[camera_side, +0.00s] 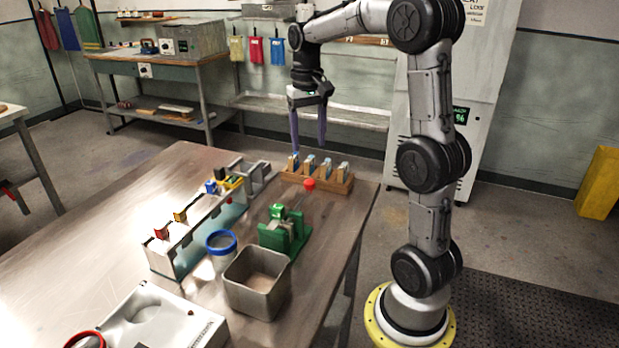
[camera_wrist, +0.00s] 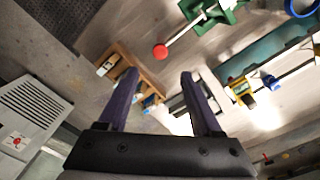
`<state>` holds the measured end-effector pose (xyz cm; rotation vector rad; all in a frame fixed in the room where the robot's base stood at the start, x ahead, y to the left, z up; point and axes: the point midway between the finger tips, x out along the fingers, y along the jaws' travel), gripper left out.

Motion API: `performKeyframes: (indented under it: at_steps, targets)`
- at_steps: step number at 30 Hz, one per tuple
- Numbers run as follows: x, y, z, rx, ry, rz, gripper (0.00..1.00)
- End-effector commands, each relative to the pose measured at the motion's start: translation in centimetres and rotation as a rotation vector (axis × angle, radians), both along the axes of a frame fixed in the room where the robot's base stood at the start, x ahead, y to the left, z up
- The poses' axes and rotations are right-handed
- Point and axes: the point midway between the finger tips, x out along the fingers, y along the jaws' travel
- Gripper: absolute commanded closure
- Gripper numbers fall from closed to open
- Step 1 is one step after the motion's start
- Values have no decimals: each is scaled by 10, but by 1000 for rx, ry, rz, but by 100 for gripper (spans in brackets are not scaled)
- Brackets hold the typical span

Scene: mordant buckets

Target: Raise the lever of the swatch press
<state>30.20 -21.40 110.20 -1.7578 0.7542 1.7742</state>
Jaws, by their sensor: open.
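The swatch press is a green device (camera_side: 285,236) on the table, and its green body also shows at the top of the wrist view (camera_wrist: 213,14). Its lever is a thin rod ending in a red knob (camera_side: 309,184), pointing toward the wooden rack. In the wrist view the red knob (camera_wrist: 160,52) and the grey rod (camera_wrist: 185,33) are clear of anything else. The rod's exact tilt is hard to tell. My gripper (camera_side: 308,142) is open and empty, fingers down, well above the rack and apart from the knob. Both purple fingers show in the wrist view (camera_wrist: 158,74).
A wooden rack (camera_side: 330,184) with several small blocks stands behind the knob. A long metal rail unit (camera_side: 205,222) with coloured pieces lies left of the press. A blue-rimmed jar (camera_side: 221,252) and an open metal bin (camera_side: 257,282) stand in front. Air around the knob looks free.

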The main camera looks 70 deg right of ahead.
Motion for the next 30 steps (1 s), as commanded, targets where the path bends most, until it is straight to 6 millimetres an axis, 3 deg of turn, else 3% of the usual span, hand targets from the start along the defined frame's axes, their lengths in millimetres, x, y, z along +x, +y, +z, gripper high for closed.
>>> performKeyframes:
  at_steps: [9, 15, 21, 30]
  targets:
    - [-2, 0, -64, 3, 6, 1, 34]
    - [-2, -1, -95, 2, 4, 1, 34]
    - [-2, -1, -110, 1, 2, 1, 34]
    - [-2, -1, -112, 0, 0, 1, 34]
